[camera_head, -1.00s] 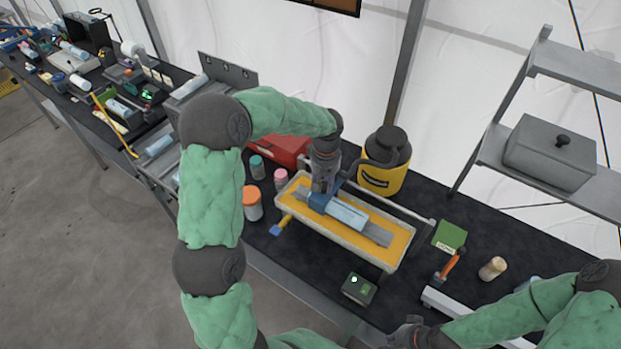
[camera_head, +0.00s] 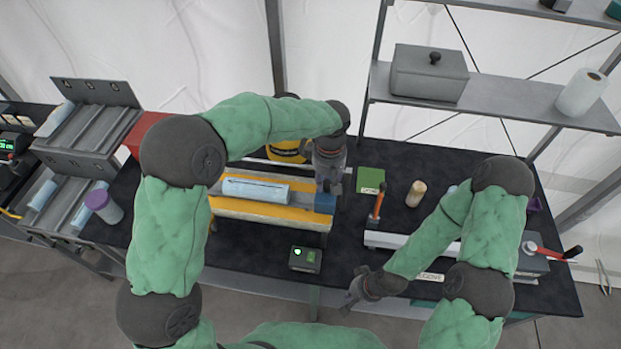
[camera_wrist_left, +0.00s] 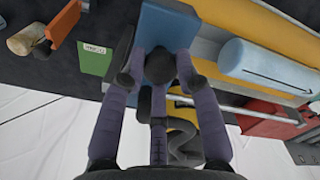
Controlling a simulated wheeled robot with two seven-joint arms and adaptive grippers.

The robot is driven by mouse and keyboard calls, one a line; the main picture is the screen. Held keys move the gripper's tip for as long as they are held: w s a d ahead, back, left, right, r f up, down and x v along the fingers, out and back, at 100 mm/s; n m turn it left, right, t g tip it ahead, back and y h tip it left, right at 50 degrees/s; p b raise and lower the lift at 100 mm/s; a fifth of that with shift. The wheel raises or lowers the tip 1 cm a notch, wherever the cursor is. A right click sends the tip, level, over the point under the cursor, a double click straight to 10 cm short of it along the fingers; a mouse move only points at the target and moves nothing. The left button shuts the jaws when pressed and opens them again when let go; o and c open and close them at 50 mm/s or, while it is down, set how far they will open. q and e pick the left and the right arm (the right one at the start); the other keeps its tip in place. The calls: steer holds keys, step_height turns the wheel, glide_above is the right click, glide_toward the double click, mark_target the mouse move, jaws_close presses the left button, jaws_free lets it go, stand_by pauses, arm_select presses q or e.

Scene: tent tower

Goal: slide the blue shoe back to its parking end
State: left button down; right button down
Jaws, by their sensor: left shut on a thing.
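The blue shoe (camera_head: 325,203) sits at the right end of the yellow tray (camera_head: 270,222) with its grey rail, just past the end of a light-blue tube (camera_head: 255,191) lying there. My left gripper (camera_head: 328,184) is over the shoe and shut on its rounded knob; the left wrist view shows the fingers (camera_wrist_left: 160,72) closed around it, with the blue block (camera_wrist_left: 168,27) beyond. The tube (camera_wrist_left: 270,65) lies to the right there, apart from the shoe. My right gripper (camera_head: 352,290) is empty near the table's front edge, its fingers apart.
A green-lit box (camera_head: 305,259) stands in front of the tray. A green block (camera_head: 370,180), an orange-handled tool (camera_head: 377,206) and a tan jar (camera_head: 416,193) stand to the right. A yellow container (camera_head: 288,150) is behind the tray, partly hidden by my arm.

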arm_select(q)
steer(key=shift+d+f, duration=0.1)
steer(key=shift+d, duration=0.15)
steer(key=c, duration=1.2)
jaws_free()
steer(key=o, duration=0.3)
steer(key=shift+d, duration=0.25)
steer(key=shift+r, duration=0.4)
step_height(320, 180, up, 11)
steer(key=shift+r, duration=0.15)
